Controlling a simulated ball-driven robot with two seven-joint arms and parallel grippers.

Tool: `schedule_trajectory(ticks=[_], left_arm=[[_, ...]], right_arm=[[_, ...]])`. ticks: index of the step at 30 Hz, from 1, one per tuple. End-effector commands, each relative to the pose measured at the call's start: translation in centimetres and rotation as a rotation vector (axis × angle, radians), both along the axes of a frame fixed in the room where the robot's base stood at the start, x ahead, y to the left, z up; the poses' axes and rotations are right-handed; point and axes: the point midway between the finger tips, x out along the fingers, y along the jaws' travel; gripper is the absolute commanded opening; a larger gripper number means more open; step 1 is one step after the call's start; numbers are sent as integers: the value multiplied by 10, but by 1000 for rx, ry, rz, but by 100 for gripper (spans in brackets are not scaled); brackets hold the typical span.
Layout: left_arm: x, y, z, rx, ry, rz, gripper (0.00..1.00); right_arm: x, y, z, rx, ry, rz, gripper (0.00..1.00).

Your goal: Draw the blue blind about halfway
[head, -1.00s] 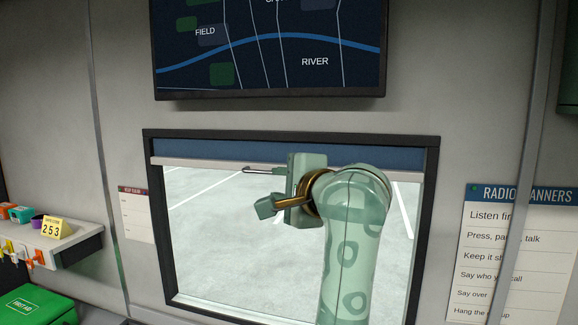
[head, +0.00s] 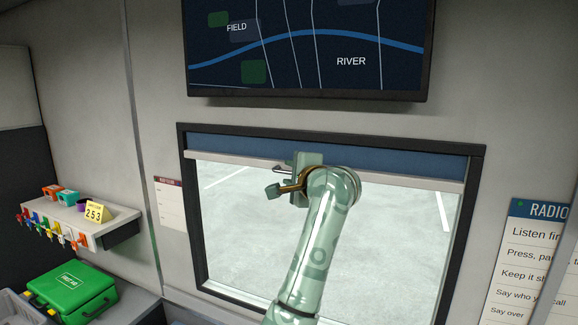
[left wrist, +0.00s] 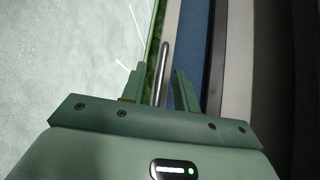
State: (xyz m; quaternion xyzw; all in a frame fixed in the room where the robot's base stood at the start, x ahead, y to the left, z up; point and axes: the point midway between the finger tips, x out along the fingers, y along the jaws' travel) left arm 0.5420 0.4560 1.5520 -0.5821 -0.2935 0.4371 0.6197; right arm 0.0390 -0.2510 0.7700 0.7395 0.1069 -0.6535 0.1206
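The blue blind (head: 330,153) is rolled mostly up and covers a narrow strip at the top of the window. A pale bar (head: 410,178) runs along its lower edge. A thin metal handle (head: 275,167) sits on that bar. My left gripper (head: 292,176) is at the bar, left of the window's middle, and partly hides the handle. In the left wrist view the gripper (left wrist: 158,72) is open, and the handle (left wrist: 164,52) runs between its two fingers with gaps visible. The blind (left wrist: 188,45) is beside it. My right gripper is not in view.
A dark frame (head: 188,215) surrounds the window. A map screen (head: 310,50) hangs above it. A shelf (head: 92,228) with a yellow 253 tag and a green first aid case (head: 70,291) are at left. A radio poster (head: 530,260) is at right.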

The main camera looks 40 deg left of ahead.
Motion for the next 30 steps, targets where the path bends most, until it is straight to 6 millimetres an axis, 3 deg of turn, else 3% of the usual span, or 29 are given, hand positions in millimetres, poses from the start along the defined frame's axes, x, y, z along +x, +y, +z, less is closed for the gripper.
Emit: schedule_trajectory(ticks=[4,13,17,25,30], left_arm=[[5,11,-1,1,1,1,30],[7,14,-3,-1,0,0,30],[7,13,-3,-1,0,0,0],[7,13,-7,-1,0,0,0],[7,13,-30,-3,-1,1,0]], right_arm=[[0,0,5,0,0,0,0],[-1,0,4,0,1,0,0],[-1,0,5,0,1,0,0],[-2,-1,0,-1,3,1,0],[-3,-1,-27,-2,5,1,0]])
